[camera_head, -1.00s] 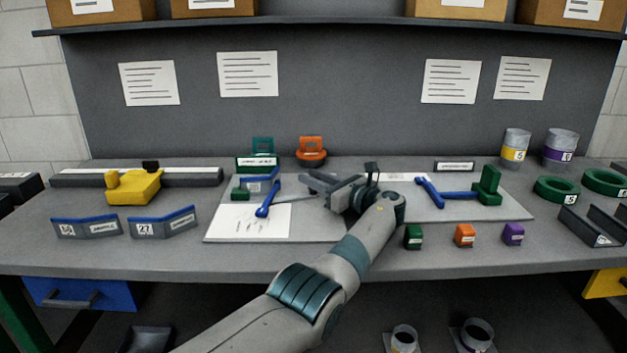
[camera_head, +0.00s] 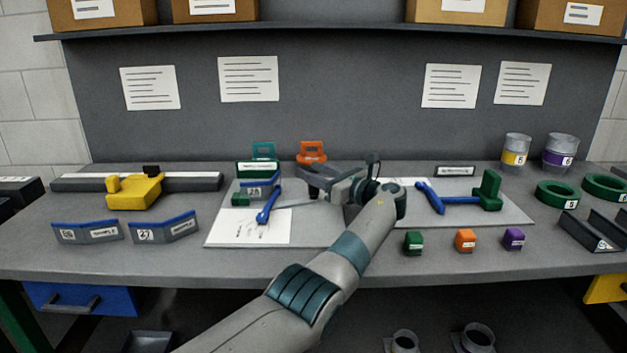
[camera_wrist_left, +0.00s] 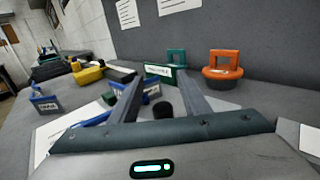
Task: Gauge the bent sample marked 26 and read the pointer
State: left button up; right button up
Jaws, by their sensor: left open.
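A grey bent sample (camera_head: 250,191) with a small number label, which looks like 26, rests at the gauge on the left board. The gauge has a green block (camera_head: 240,200) and a blue arm (camera_head: 268,204) over a white sheet (camera_head: 250,227) with marks. The exact pointer reading is too small to make out. My left gripper (camera_head: 308,180) is open and empty, right of the sample and apart from it. My right gripper is not in view.
Two more blue-edged samples (camera_head: 88,232) (camera_head: 163,230) stand at the left, one marked 27. A yellow slider (camera_head: 135,192) sits on a rail behind them. An orange holder (camera_head: 311,154) stands behind my gripper. Small green, orange (camera_head: 465,240) and purple blocks line the front.

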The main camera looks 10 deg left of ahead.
pick_arm(q)
jog(key=s+d+r, duration=0.3)
jog(key=d+r, duration=0.5)
jog(key=d, duration=0.3)
jog(key=shift+s, duration=0.25)
jog(key=shift+f, duration=0.1)
jog(key=shift+s+f, duration=0.1)
